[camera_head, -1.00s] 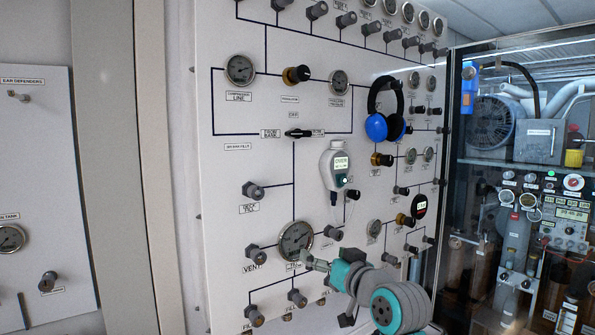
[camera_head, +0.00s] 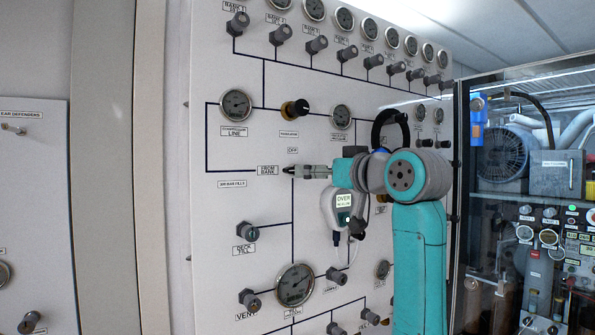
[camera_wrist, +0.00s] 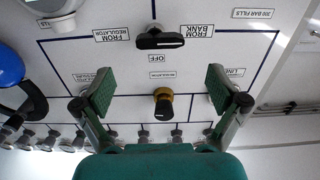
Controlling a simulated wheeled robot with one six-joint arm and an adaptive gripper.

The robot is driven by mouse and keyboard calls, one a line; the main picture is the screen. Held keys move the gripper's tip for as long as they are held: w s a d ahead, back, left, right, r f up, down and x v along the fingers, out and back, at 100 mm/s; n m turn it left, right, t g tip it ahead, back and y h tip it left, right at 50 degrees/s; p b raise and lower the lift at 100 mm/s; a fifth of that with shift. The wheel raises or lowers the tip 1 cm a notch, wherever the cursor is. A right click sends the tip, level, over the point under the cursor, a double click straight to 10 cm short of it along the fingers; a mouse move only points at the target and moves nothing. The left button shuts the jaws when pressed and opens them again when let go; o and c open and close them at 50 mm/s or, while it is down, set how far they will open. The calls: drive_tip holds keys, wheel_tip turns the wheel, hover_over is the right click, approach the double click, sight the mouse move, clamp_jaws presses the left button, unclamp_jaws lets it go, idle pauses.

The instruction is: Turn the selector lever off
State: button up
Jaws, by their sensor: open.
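The selector lever (camera_wrist: 160,41) is a black handle on the white panel, seen upside down in the wrist view. It lies level between the FROM BANK and FROM REGULATOR labels, its white mark towards FROM BANK. The OFF label (camera_wrist: 162,58) is just beside it. In the head view only the black end of the lever (camera_head: 288,170) shows; my gripper hides the rest. My gripper (camera_wrist: 158,88) is open and empty, its two green-padded fingers spread wide. In the head view my gripper (camera_head: 312,171) is in front of the panel near the lever.
A black and brass regulator knob (camera_wrist: 163,104) shows between the fingers. A handheld meter (camera_head: 342,207) and blue ear defenders (camera_wrist: 10,68) hang close by. Gauges and several valve knobs cover the panel. A glass-fronted cabinet (camera_head: 520,200) stands at right.

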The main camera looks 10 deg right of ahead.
drive_tip(key=x, duration=0.9)
drive_tip(key=c, duration=1.1)
